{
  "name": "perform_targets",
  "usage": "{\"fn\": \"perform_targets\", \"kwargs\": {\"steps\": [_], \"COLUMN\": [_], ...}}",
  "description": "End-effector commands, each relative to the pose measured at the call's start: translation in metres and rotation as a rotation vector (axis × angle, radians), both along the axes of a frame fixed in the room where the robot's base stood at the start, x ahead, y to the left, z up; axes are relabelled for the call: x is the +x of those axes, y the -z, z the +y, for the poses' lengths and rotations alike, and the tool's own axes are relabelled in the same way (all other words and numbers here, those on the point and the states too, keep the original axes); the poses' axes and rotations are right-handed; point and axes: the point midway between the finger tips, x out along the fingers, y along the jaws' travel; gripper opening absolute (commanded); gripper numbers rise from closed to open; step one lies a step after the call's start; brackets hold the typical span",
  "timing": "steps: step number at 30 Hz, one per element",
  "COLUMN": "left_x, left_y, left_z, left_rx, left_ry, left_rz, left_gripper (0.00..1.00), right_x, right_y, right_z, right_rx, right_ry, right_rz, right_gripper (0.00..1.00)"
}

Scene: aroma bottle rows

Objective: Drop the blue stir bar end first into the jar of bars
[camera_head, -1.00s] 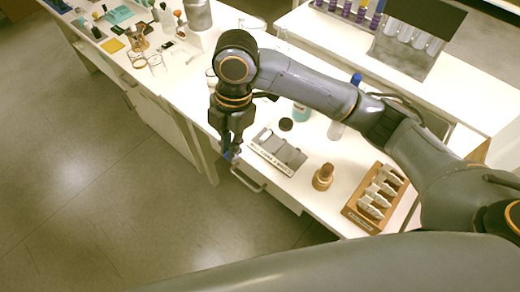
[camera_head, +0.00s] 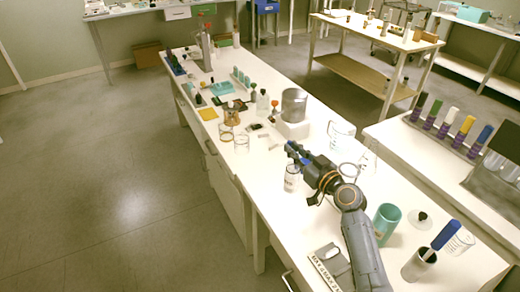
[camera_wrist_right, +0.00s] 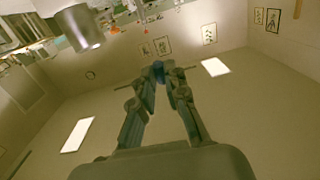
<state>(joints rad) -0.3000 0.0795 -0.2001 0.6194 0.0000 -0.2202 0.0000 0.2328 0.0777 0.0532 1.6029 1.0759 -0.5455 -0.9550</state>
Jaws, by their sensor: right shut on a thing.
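My right gripper (camera_head: 298,152) is shut on the small blue stir bar (camera_head: 291,146), pointing left and level above the bench. In the right wrist view the fingers (camera_wrist_right: 162,76) close on the blue bar (camera_wrist_right: 159,72), with the room's wall behind. A small clear glass jar with a label (camera_head: 292,178) stands on the bench just below the gripper. It looks like the jar of bars, but its contents are too small to tell. The bar is above the jar and apart from it. My left gripper is not in view.
A stirrer-like device (camera_head: 293,112) and a glass beaker (camera_head: 341,134) stand behind the gripper. A teal cup (camera_head: 385,222) and a grey pot with a blue-handled tool (camera_head: 418,264) are at right. Small glassware (camera_head: 241,142) stands farther left.

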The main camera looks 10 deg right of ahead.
Motion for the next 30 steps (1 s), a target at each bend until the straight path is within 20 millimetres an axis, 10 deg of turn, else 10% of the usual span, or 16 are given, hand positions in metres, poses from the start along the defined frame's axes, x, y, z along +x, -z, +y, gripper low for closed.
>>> {"fn": "perform_targets", "kwargs": {"steps": [30], "left_x": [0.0], "left_y": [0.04], "left_z": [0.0], "left_rx": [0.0], "left_ry": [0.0], "left_rz": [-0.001], "left_gripper": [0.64], "right_x": [0.0], "right_y": [0.065], "right_z": [-0.023], "right_rx": [0.011], "right_ry": [0.076], "right_rz": [-0.036], "right_gripper": [0.0]}}
